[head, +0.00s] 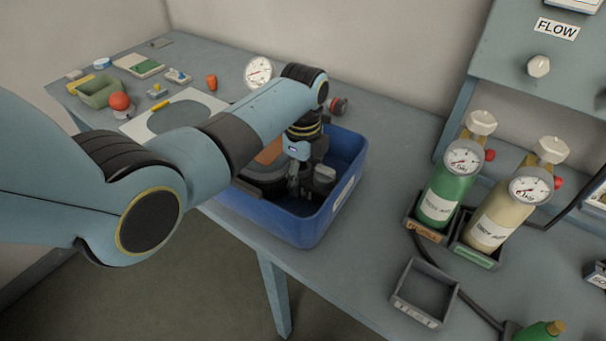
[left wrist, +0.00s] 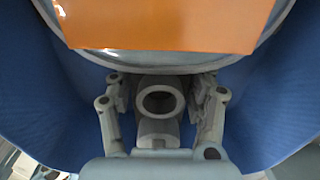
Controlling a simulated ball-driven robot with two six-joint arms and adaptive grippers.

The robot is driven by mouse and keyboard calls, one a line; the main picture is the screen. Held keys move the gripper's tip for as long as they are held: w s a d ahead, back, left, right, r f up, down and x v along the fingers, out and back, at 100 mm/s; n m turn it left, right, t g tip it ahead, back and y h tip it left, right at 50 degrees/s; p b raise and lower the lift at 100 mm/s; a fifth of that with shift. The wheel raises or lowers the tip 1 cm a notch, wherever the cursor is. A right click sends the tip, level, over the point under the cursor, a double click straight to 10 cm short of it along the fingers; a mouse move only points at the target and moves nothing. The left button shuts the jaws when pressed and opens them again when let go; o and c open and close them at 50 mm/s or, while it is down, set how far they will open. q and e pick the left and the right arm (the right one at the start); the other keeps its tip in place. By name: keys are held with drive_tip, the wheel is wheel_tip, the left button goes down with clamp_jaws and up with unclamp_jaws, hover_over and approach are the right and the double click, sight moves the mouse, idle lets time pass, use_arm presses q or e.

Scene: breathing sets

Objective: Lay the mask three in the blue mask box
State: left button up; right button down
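The blue mask box (head: 272,218) stands at the front edge of the table in the head view. Its blue walls (left wrist: 62,100) fill both sides of the left wrist view. A mask with an orange face (head: 271,152) and a grey rim is inside the box at its left part, partly hidden by my arm. In the left wrist view the mask's orange panel (left wrist: 165,25) is at the top, with a round grey port below it. My left gripper (head: 300,186) is down in the box beside the mask. Its fingers stand apart on both sides of the port, with visible gaps. My right gripper is not in view.
Two gauge-topped cylinders, green (head: 446,190) and tan (head: 499,213), stand in holders right of the box. An empty dark tray (head: 425,292) is in front of them. A green bin (head: 100,91) and small items lie at the far left. A round gauge (head: 258,71) is behind my arm.

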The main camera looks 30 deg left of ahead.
use_arm(q)
drive_tip(key=o, duration=0.4)
drive_tip(key=shift+r, duration=0.1)
wheel_tip(320, 180, up, 12)
drive_tip(key=shift+r+p, duration=0.1)
drive_tip(key=shift+p, duration=0.2)
drive_tip(key=shift+s, duration=0.1)
idle(0.3)
